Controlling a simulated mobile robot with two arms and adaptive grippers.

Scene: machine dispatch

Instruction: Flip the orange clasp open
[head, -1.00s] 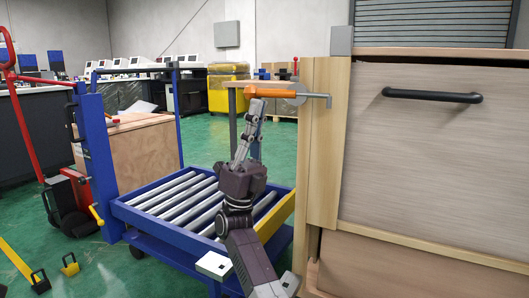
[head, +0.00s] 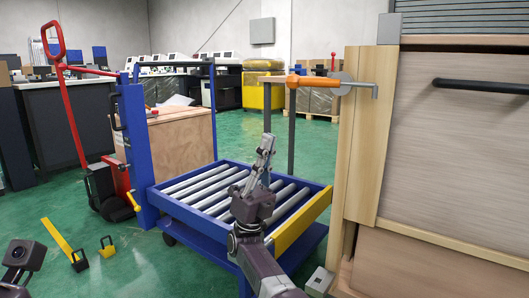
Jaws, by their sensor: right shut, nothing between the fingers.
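The orange clasp (head: 312,81) lies level at the top of the light wooden post on the cabinet's left side. Its orange handle points left; its grey round plate and grey bar with a bent-down end are at the right. My right gripper (head: 267,143) is shut and empty, pointing up over the roller cart. It is below and left of the clasp, apart from it. A dark part of my left arm seems to show in the bottom left corner; its gripper fingers are not seen.
The wooden cabinet (head: 450,150) with a black handle (head: 482,86) fills the right side. The blue roller cart (head: 240,195) stands left of it. A red pallet jack (head: 105,185) and yellow pieces on the green floor are at the left.

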